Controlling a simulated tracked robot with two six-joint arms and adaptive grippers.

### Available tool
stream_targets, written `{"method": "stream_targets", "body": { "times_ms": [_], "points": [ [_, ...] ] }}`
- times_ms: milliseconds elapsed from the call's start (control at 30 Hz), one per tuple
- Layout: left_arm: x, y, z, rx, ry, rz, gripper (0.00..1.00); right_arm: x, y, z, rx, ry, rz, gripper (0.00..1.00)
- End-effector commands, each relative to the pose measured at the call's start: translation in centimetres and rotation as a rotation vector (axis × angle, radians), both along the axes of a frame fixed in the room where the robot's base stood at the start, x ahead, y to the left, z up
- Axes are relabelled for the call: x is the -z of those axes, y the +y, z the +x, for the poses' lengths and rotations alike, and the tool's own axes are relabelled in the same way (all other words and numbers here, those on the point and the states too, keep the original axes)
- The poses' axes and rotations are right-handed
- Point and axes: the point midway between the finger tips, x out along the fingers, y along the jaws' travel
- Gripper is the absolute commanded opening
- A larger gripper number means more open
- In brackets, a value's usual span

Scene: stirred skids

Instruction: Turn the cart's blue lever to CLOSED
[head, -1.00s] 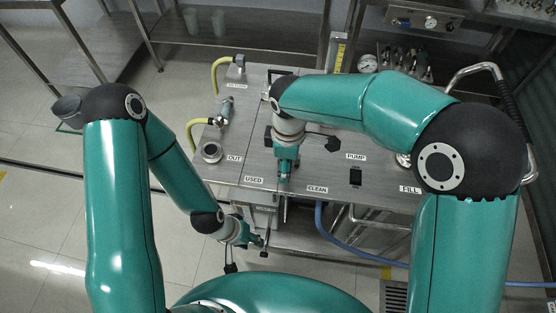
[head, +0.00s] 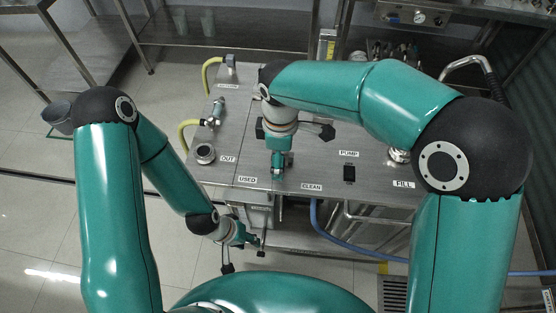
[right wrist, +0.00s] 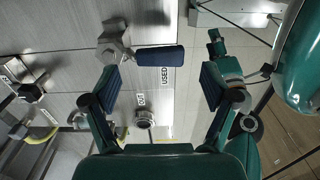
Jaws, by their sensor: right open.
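In the right wrist view the blue lever (right wrist: 160,58) has a dark blue grip on a metal hub (right wrist: 113,46). It lies flat across the picture, its grip pointing right, beside the USED label. My right gripper (right wrist: 160,78) is open, with one finger on each side of the picture; the grip appears in the gap, apparently beyond the fingertips and not held. In the head view my right gripper (head: 278,162) is over the cart top (head: 315,165) and hides the lever. My left gripper (head: 245,258) is open and empty, low before the cart's front. No CLOSED mark is readable.
The cart top carries an OUT port (head: 205,153), yellow hoses (head: 188,130) and a black PUMP switch (head: 349,173). A blue hose (head: 330,236) runs from the cart's front across the floor. A metal shelf (head: 230,50) stands behind. Floor at left is mostly clear.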

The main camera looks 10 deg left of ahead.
Motion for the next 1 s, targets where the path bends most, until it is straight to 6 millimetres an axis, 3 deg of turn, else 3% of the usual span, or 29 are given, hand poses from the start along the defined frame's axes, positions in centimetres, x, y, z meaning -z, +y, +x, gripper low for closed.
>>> {"method": "stream_targets", "body": {
  "times_ms": [200, 433, 1000],
  "points": [
    [0.0, 0.0, 0.0, 0.000, 0.000, 0.000, 0.40, -4.6, 0.1, 0.1, -0.001, -0.002, 0.002, 0.85],
    [0.0, 0.0, 0.0, 0.000, 0.000, 0.000, 0.40, -7.9, 0.1, 0.1, -0.002, 0.001, 0.000, 0.85],
    [0.1, 0.0, 0.0, 0.000, 0.000, 0.000, 0.40, -8.8, 0.0, 0.0, -0.001, 0.004, -0.002, 0.85]
  ]
}}
